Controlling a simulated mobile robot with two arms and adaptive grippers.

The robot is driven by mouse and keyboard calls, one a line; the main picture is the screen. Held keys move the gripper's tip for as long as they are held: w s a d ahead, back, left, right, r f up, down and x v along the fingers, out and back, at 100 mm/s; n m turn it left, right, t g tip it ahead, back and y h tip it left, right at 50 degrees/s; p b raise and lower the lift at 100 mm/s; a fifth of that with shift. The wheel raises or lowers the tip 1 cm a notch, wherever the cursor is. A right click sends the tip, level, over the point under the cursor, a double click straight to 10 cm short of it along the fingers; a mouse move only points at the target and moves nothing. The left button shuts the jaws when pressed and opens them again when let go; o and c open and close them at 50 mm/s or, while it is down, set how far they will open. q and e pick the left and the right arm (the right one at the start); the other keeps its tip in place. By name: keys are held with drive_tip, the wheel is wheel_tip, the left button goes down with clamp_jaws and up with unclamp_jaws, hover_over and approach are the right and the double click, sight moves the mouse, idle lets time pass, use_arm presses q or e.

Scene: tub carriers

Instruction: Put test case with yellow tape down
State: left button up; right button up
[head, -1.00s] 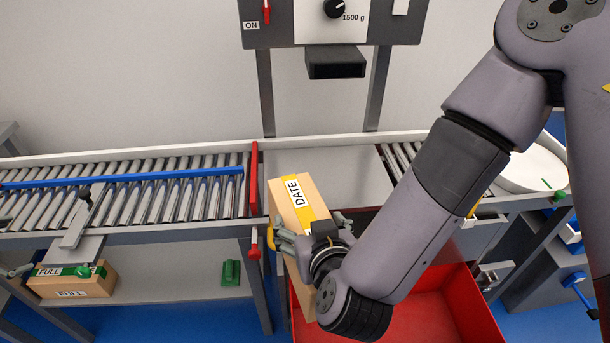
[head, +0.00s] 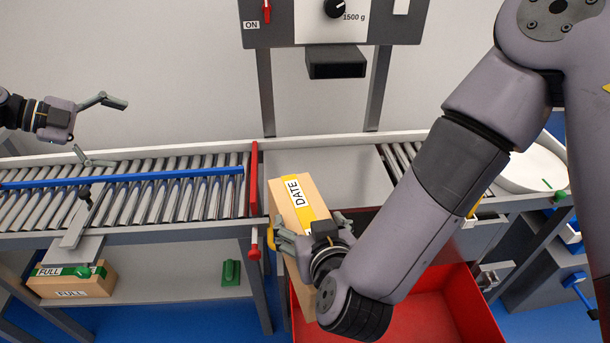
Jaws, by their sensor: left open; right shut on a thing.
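The test case with yellow tape (head: 283,200) is a tan carton with a yellow strip and a white label reading DATE. It is tilted, in front of the grey plate and above the red bin. My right gripper (head: 307,236) is shut on the case, its fingers around the lower part. The case's lower end is partly hidden behind my gripper and wrist. My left gripper (head: 103,130) is open and empty at the upper left, above the roller conveyor, with its fingers spread and pointing right.
The roller conveyor (head: 205,200) with a blue rail (head: 150,177) ends at a red stop (head: 254,180). A grey plate (head: 345,172) lies right of it. The red bin (head: 455,305) is below. A carton marked FULL (head: 98,286) sits on the lower shelf. A display panel (head: 300,30) stands behind.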

use_arm(q)
drive_tip(key=s+d+f+m+g+y, duration=0.1)
drive_tip(key=s+d+m+g, duration=0.15)
drive_tip(key=d, duration=0.85)
drive_tip(key=s+d+f+m+g+y, duration=0.1)
drive_tip(key=d+m+g, duration=0.25)
drive_tip(key=d, duration=0.65)
use_arm(e)
drive_tip(key=shift+w, duration=0.1)
use_arm(q)
drive_tip(key=m+y, duration=0.4)
drive_tip(key=y, duration=0.4)
approach(303, 222)
drive_tip(key=shift+t, duration=0.3)
drive_tip(key=w+f, duration=0.2)
drive_tip(key=w, duration=0.1)
drive_tip(key=shift+f, duration=0.4)
use_arm(e)
drive_tip(key=shift+d+r, duration=0.1)
use_arm(q)
drive_tip(key=shift+d, duration=0.15)
drive_tip(key=shift+s+f, duration=0.1)
drive_tip(key=shift+f, duration=0.25)
drive_tip(key=f, duration=1.1)
drive_tip(key=shift+a+f, duration=0.1)
drive_tip(key=shift+a, duration=0.15)
